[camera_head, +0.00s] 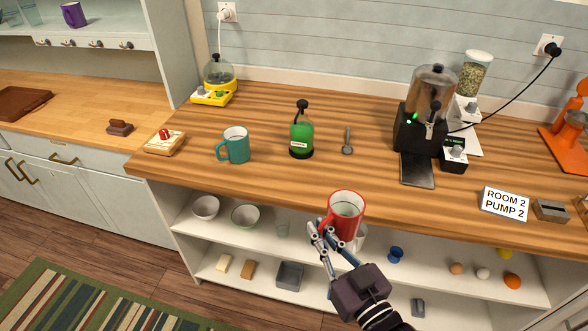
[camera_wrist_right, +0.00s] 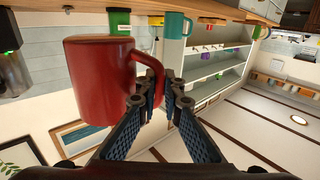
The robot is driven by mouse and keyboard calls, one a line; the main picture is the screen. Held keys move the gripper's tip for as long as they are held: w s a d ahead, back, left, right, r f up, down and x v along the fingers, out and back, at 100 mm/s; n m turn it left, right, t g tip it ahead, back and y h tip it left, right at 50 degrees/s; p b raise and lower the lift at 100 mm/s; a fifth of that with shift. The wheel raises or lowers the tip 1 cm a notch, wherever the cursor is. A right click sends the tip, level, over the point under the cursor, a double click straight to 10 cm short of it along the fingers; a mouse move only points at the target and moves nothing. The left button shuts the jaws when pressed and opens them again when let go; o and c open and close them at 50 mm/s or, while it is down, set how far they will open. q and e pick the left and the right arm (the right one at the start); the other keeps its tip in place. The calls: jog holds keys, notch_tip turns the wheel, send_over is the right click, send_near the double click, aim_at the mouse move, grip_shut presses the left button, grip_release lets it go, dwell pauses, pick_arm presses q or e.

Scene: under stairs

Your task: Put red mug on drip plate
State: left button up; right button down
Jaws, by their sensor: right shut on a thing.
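The red mug (camera_head: 346,214) is upright in front of the counter's front edge in the head view. It has a pale inside. My right gripper (camera_head: 319,233) is shut on its handle, at the mug's left side. In the right wrist view the mug (camera_wrist_right: 98,80) fills the left part, and the gripper fingers (camera_wrist_right: 163,100) close around its handle. The dark drip plate (camera_head: 417,170) lies on the counter in front of the black and metal drink dispenser (camera_head: 428,108), to the right of and beyond the mug. The plate looks bare. My left gripper is not in view.
A sign (camera_head: 504,204) is right of the plate. Open shelves below hold bowls and small items. Counter between spoon and plate is clear.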

jog(key=w+f+n+g+y, duration=0.1)
jog(key=w+y, duration=0.1)
jog(key=w, duration=0.7)
jog(key=shift+w+d+f+n+p, duration=0.2)
jog(key=shift+w+f+n+p, duration=0.2)
jog(key=b+x, duration=0.8)
jog(key=x, duration=0.8)
jog(key=shift+w+a, duration=0.1)
jog(key=shift+a, duration=0.1)
jog(key=shift+w+a+b, duration=0.4)
jog(key=shift+w+b, duration=0.15)
jog(key=shift+b, duration=0.3)
jog(key=shift+w+a+f+b, duration=0.1)
jog(key=shift+w+f+b, duration=0.05)
jog(key=shift+f+b, duration=1.15)
jog(key=shift+f, duration=0.15)
